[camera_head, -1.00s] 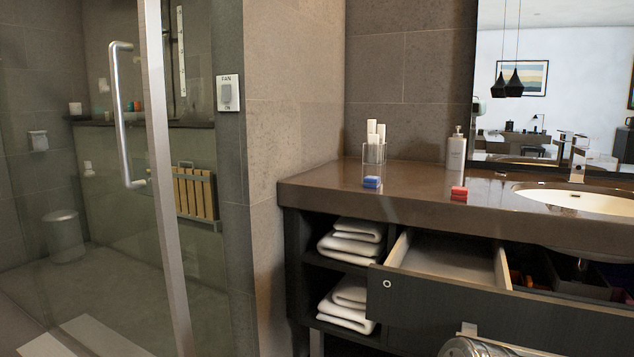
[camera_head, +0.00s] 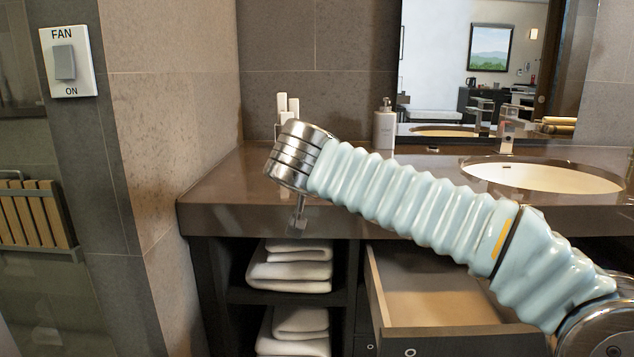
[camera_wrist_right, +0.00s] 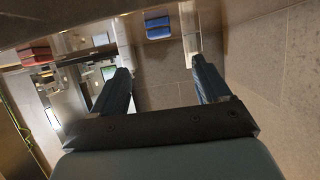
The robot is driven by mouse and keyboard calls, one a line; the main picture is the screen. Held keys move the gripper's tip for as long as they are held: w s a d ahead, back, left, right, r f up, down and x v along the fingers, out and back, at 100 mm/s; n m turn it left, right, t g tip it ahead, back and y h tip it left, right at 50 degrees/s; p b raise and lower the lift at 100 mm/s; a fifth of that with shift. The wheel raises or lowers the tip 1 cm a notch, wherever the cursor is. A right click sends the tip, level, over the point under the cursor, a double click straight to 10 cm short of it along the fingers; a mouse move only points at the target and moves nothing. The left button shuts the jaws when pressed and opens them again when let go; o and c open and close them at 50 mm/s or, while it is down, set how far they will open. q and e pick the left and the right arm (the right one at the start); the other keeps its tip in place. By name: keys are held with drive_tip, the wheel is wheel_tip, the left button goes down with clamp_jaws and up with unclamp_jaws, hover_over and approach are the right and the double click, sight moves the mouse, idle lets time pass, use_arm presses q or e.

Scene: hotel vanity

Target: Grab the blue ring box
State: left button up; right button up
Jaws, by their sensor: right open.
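The blue ring box (camera_wrist_right: 158,27) shows in the right wrist view at the top centre, on the glossy counter. In the head view my right arm covers the place where it stood. My right gripper (camera_wrist_right: 158,72) is open and empty, its two dark fingers pointing toward the blue box, which lies beyond the tips and roughly between them in the picture. In the head view only a small part of this gripper shows below the metal wrist, at the counter's front edge. A red box (camera_wrist_right: 38,55) is at the left in the wrist view. My left gripper is not in view.
The brown counter (camera_head: 225,190) carries a soap bottle (camera_head: 384,128), white upright items in a holder (camera_head: 288,108) and a sink (camera_head: 540,177). An open drawer (camera_head: 430,295) juts out below the counter. Folded towels (camera_head: 290,268) sit in the shelf beside it.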

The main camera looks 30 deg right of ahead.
drive_tip(key=p+x, duration=0.1)
drive_tip(key=x, duration=0.6)
drive_tip(key=shift+f, duration=0.15)
drive_tip(key=p+x, duration=0.1)
drive_tip(key=x, duration=0.3)
drive_tip(key=shift+w+d+f, duration=0.1)
drive_tip(key=shift+w+f, duration=0.1)
drive_tip(key=shift+w+d+f, duration=0.2)
drive_tip(key=shift+c, duration=0.4)
drive_tip(key=c, duration=1)
